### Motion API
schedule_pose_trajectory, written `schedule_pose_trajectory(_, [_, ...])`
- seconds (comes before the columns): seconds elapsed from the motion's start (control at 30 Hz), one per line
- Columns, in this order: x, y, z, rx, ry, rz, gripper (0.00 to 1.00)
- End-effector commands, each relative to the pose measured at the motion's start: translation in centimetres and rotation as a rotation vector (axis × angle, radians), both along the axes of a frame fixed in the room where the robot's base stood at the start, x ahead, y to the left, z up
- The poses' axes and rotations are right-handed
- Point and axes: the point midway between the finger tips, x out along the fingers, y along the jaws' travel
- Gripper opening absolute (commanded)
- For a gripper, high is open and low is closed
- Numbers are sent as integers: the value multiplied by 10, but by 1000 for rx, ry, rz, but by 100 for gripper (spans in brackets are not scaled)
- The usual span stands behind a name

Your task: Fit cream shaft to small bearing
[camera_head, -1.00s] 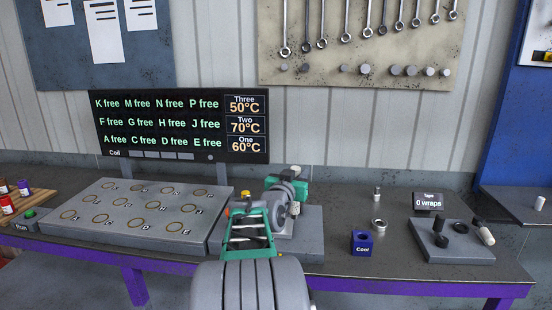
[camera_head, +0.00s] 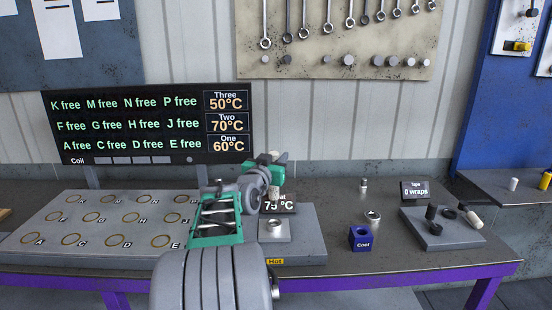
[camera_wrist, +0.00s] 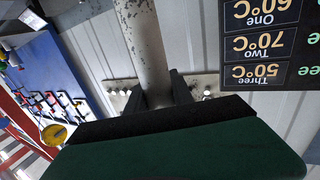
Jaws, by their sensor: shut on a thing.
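My gripper (camera_head: 273,174) is shut on a pale, speckled cream shaft (camera_head: 274,191), held upright above the heater. The shaft also shows large between the dark fingers in the wrist view (camera_wrist: 143,38). A metal bearing ring (camera_head: 275,225) sits on the heater's light plate, below the shaft and apart from it. Another metal ring (camera_head: 373,216) lies on the bench right of the heater. I cannot tell from the pictures which ring is the small bearing.
The heater (camera_head: 308,240) shows 75 °C, partly hidden by the shaft, and has a Hot label. A blue Cool block (camera_head: 361,240) stands right of it. A grey block (camera_head: 455,238) with dark and cream pieces is farther right. A lettered coil board (camera_head: 60,212) fills the left.

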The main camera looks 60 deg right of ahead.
Motion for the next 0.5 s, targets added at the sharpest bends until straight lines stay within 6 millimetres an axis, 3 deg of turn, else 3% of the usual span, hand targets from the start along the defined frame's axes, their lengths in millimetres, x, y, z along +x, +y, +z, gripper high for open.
schedule_pose_trajectory(0.2, [-1,2,0,-6,-3,-3,0])
schedule_pose_trajectory(0.5, [-3,1,-34,-5,-2,-6,0])
